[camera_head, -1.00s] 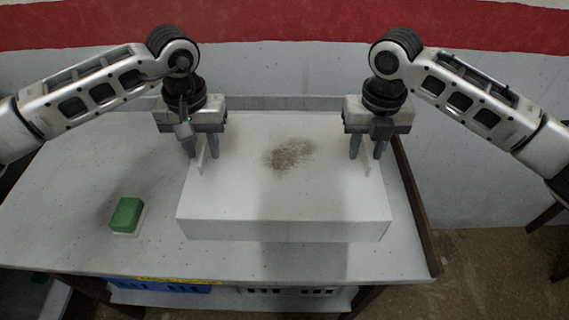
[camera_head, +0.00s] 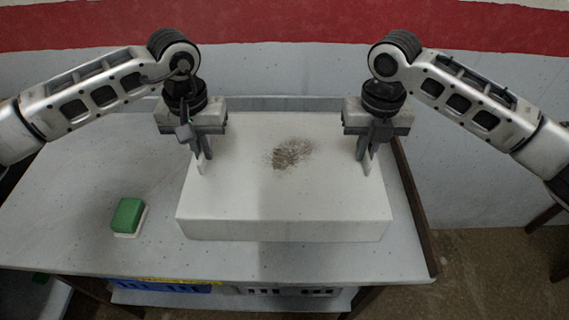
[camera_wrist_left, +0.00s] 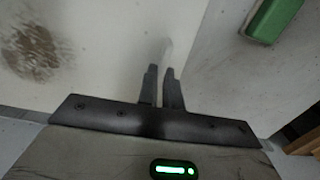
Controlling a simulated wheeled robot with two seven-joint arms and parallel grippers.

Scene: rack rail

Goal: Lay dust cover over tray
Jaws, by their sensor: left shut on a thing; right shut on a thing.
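A white box-shaped dust cover (camera_head: 285,205) sits on the table, with a brown smudge on its top. It has a thin upright tab near each side. My left gripper (camera_head: 203,155) is shut on the left tab (camera_head: 201,168). My right gripper (camera_head: 367,153) is shut on the right tab (camera_head: 372,168). In the left wrist view the left fingers (camera_wrist_left: 163,75) are close together around the pale left tab (camera_wrist_left: 166,48). I see no separate tray; whether one is under the cover cannot be told.
A green and white sponge-like block (camera_head: 127,216) lies on the table left of the cover. The table (camera_head: 75,195) is otherwise clear on the left. A dark rail (camera_head: 415,205) runs along its right edge. A pale wall (camera_head: 480,130) stands behind.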

